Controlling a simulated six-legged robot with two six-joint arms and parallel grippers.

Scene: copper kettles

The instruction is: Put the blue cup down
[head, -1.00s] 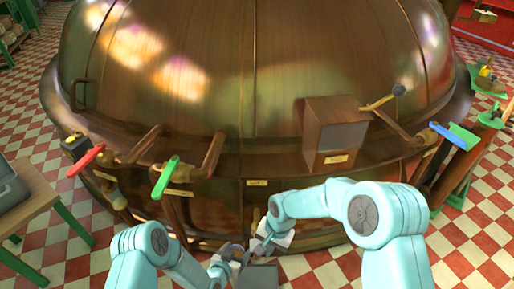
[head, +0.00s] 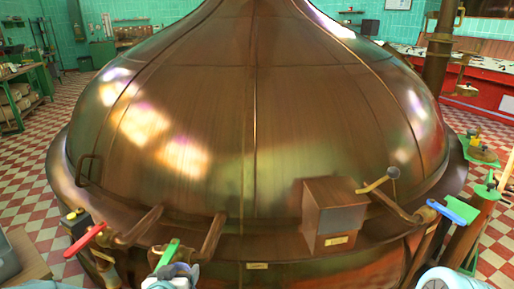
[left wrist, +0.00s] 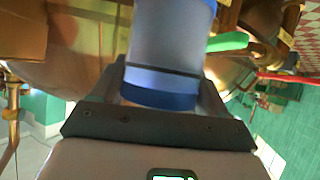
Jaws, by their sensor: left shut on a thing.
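The blue cup (left wrist: 166,50) fills the upper middle of the left wrist view, pale grey-blue with a dark line and a deeper blue band at the end nearest the camera. My left gripper (left wrist: 160,88) is shut on it, one dark finger on each side. The cup's far end runs out of the picture. In the head view only a small part of my left arm and gripper (head: 177,273) shows at the bottom edge, by the green lever, and I cannot make out the cup there. My right gripper is out of view; only my right arm shows at the bottom right corner.
A large copper kettle (head: 255,130) fills the middle. Along its front are a red lever (head: 85,241), a green lever (head: 166,255), a blue lever (head: 453,212) and a brown box (head: 333,210). A wooden-topped table (head: 25,262) stands at the left edge.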

